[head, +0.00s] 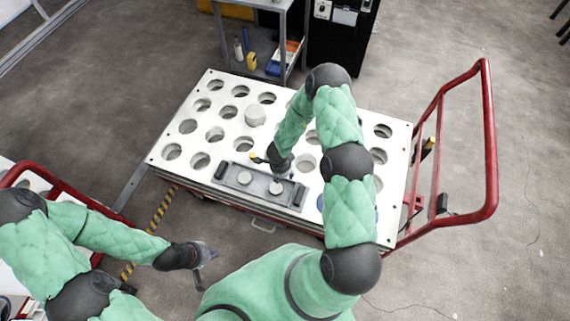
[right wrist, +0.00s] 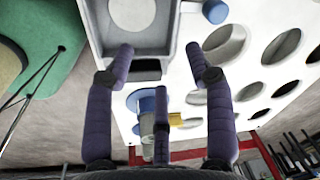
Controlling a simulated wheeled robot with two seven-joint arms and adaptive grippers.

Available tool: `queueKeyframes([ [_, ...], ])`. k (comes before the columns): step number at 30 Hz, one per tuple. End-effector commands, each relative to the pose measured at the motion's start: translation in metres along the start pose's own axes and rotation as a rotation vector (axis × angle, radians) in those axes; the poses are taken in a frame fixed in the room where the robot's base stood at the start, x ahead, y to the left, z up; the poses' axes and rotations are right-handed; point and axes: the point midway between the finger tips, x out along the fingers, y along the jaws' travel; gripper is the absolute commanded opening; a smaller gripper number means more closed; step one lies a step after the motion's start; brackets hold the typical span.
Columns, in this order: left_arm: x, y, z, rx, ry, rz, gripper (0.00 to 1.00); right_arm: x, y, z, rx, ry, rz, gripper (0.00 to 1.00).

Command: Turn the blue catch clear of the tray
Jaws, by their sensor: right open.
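The dark grey tray (head: 228,187) sits on the front of the white perforated board, with two pale round discs in it. In the right wrist view its rim (right wrist: 178,30) runs along the top. A blue knob (right wrist: 215,11), likely the catch, stands at the tray's long edge there; my right arm seems to hide it in the head view. My right gripper (right wrist: 159,62) is open, fingers apart, above the tray's end, with nothing seen between the fingertips; the knob is beyond them. My left gripper (head: 207,254) hangs left of my body, away from the tray; its finger state is unclear.
The white board (head: 222,107) has several round holes and a raised pale disc (head: 255,116). It rests on a cart with a red handle (head: 489,140) at right. A blue disc (right wrist: 147,103) lies past the tray's end. A grey shelf (head: 262,62) stands behind.

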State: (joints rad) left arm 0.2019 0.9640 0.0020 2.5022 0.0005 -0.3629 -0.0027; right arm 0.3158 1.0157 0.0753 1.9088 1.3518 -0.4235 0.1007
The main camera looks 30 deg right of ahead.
Motion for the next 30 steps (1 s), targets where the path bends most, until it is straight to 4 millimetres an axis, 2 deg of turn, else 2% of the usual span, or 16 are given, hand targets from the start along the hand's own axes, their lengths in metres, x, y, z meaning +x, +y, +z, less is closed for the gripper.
queueKeyframes([
  [6,-0.008,0.003,0.002,-0.001,-0.003,0.000,0.00,0.005,-0.038,-0.027,0.523,0.035,0.054,0.54],
  [12,-0.013,0.004,0.002,-0.001,-0.003,0.000,0.00,0.005,-0.067,-0.036,0.933,0.018,0.106,0.54],
  [15,-0.014,0.005,0.002,-0.001,-0.002,0.000,0.00,0.004,-0.078,-0.037,1.072,0.003,0.127,0.54],
  [18,-0.015,0.005,0.002,-0.001,-0.002,0.000,0.00,0.003,-0.085,-0.037,1.160,-0.009,0.142,0.54],
  [23,-0.013,0.004,0.001,-0.001,-0.002,0.000,0.00,0.008,-0.087,-0.036,1.211,-0.016,0.153,0.54],
  [30,0.001,-0.001,0.001,-0.001,-0.002,0.000,0.00,0.044,-0.083,-0.033,1.212,-0.015,0.153,0.54],
])
